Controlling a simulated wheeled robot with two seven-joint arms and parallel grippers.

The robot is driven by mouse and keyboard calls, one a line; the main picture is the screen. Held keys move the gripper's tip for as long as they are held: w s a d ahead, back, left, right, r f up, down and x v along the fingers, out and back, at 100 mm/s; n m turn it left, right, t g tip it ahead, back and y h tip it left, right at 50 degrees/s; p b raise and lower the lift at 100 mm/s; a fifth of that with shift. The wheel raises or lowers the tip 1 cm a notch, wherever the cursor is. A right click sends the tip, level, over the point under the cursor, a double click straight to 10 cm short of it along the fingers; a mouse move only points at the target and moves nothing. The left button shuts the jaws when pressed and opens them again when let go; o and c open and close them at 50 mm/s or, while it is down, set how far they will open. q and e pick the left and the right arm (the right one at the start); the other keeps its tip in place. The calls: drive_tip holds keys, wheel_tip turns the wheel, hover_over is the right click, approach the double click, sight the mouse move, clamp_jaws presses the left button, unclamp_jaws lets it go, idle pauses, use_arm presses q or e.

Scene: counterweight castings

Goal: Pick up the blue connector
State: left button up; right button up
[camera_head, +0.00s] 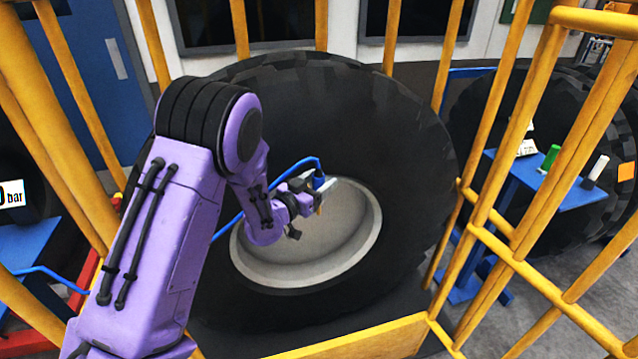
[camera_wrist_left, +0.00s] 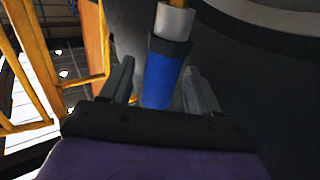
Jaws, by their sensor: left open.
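The blue connector (camera_head: 319,181) is at the upper rim of the big tyre's pale hub, with a blue hose running to it. In the left wrist view the blue connector (camera_wrist_left: 160,80) has a dark collar and a pale metal end above it. My left gripper (camera_head: 306,203) is open, close to the connector. In the left wrist view its two fingers stand on either side of the connector, with a visible gap on each side. My right gripper is not in view.
A large black tyre (camera_head: 410,150) with a pale hub (camera_head: 330,235) stands inside yellow cage bars (camera_head: 523,262). A blue door (camera_head: 90,75) is at the back left.

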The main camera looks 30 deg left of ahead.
use_arm(q)
drive_tip(key=shift+s, duration=0.1)
drive_tip(key=c, duration=0.9)
drive_tip(key=shift+o, duration=0.2)
